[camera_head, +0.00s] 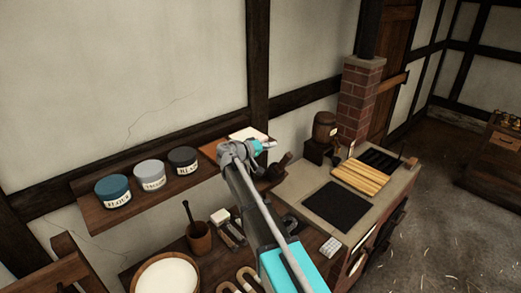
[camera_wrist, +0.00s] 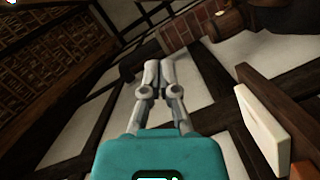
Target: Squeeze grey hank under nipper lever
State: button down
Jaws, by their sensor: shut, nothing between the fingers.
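My gripper (camera_head: 268,144) is raised at the right part of the wall shelf, beside a pale slab. In the wrist view my gripper (camera_wrist: 160,64) has its two grey fingers together with nothing between them. I cannot make out a grey hank or a nipper lever for certain in either view. Some U-shaped tan pieces (camera_head: 248,276) lie on the bench at the bottom, partly hidden by my arm. A dark grey item (camera_head: 291,222) shows just right of my arm; its kind is unclear.
The shelf (camera_head: 140,212) holds several labelled jars (camera_head: 150,174) and the pale slab (camera_head: 248,134), also in the wrist view (camera_wrist: 264,132). A mortar (camera_head: 199,238) and white-filled bowl (camera_head: 167,276) stand below. The stove (camera_head: 293,187), keg (camera_head: 326,126) and brick chimney (camera_head: 360,92) are right.

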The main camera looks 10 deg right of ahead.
jog(key=shift+s+d+f+b, duration=0.45)
jog(key=shift+s+d+f, duration=0.05)
jog(key=shift+s, duration=0.25)
jog(key=shift+s+d+f+b, duration=0.4)
jog(key=shift+s+d+f, duration=0.1)
jog(key=shift+s, duration=0.2)
